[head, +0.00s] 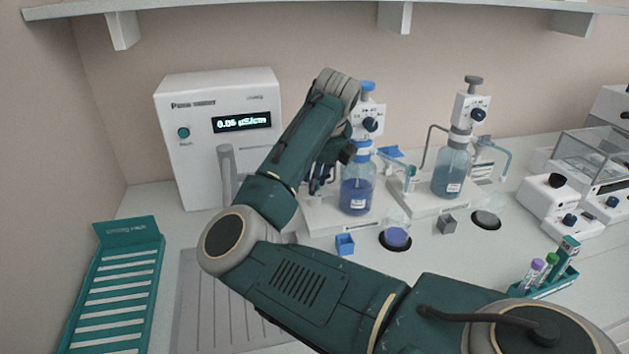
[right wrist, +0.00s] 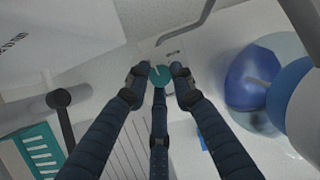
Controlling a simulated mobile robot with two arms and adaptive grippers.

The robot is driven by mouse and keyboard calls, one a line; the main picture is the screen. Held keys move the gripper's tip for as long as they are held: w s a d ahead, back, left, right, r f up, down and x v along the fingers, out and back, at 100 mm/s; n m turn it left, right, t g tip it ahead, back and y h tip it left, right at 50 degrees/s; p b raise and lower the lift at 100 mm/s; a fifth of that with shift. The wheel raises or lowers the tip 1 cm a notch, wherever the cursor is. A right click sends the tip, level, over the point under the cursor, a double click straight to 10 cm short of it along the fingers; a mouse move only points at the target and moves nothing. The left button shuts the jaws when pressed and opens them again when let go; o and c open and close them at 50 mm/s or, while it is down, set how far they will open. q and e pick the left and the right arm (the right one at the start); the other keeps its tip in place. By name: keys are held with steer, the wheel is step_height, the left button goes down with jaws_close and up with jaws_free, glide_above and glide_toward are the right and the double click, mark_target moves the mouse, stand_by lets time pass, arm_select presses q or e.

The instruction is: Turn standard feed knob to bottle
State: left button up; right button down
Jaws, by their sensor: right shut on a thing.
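In the right wrist view a small round teal knob (right wrist: 159,75) with a pale pointer line shows between my fingertips. The pointer slants toward the upper left. My right gripper (right wrist: 158,80) is shut on this knob. In the head view my right gripper (head: 318,186) reaches down beside the left bottle, and the knob is hidden there. That bottle (head: 357,196) holds blue liquid, stands upright under a dispenser, and also shows in the right wrist view (right wrist: 245,78). My left gripper is not in view.
A white water unit (head: 190,110) stands behind on the left. A teal rack (head: 145,262) lies at the front left.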

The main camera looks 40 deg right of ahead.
steer(key=shift+w+d+r, duration=0.15)
steer(key=shift+d+r, duration=0.15)
steer(key=shift+r, duration=0.15)
steer(key=c, duration=1.6)
jaws_free()
steer(key=shift+o, duration=0.3)
steer(key=shift+f, duration=0.3)
steer(key=v, duration=0.7)
steer(key=shift+r, duration=0.25)
